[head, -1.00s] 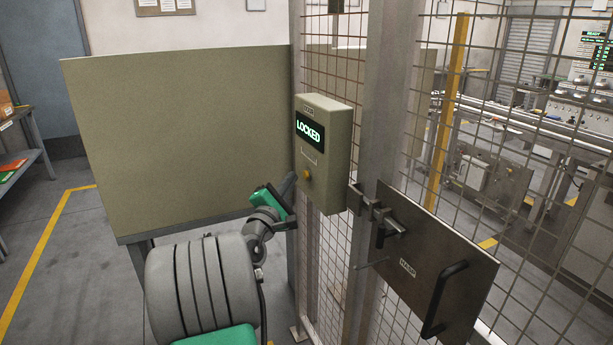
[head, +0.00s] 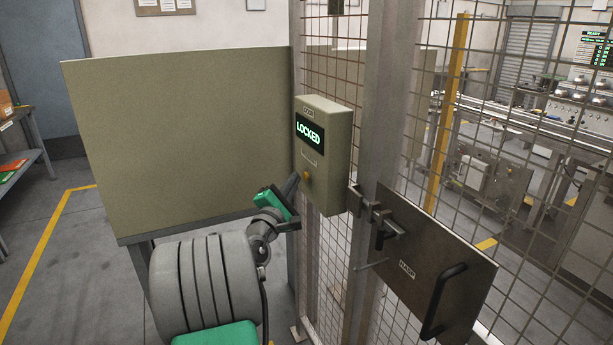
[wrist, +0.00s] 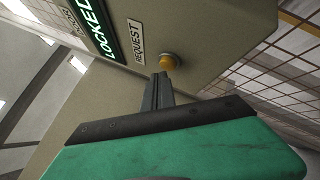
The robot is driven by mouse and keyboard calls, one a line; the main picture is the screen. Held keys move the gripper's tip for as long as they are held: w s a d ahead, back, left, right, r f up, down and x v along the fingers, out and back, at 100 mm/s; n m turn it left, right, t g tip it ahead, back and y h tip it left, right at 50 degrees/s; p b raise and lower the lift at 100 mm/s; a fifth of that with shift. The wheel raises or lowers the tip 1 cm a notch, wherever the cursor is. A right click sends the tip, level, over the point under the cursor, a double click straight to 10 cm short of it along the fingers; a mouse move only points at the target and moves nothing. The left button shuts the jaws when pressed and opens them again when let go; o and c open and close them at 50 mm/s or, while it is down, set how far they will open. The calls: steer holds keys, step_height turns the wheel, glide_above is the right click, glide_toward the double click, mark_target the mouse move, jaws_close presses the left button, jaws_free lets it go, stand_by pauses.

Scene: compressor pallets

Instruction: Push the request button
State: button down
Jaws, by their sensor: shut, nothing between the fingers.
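The request button (head: 307,175) is a small amber knob low on the front of a beige control box (head: 338,150). The box's lit display (head: 310,131) reads LOCKED. In the wrist view the button (wrist: 168,61) sits beside a label (wrist: 135,42) reading REQUEST. My gripper (head: 294,180) is shut and empty, its tips pointing at the button from the left. In the wrist view the closed fingertips (wrist: 160,78) are just short of the button or touching it; I cannot tell which.
A mesh fence with a grey post (head: 382,130) stands behind and right of the box. A dark hasp plate with a handle (head: 435,265) is at lower right. A large beige panel (head: 180,140) stands at left.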

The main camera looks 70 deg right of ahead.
steer(key=shift+s+d+p, duration=0.35)
steer(key=shift+s, duration=0.05)
stand_by(0.7)
steer(key=shift+w, duration=0.1)
steer(key=shift+w+a+b, duration=0.45)
steer(key=shift+w+a, duration=0.15)
steer(key=shift+a, duration=0.1)
steer(key=w+a+b, duration=0.2)
steer(key=w+a, duration=0.2)
steer(key=shift+w, duration=0.15)
steer(key=shift+a, duration=0.1)
stand_by(0.6)
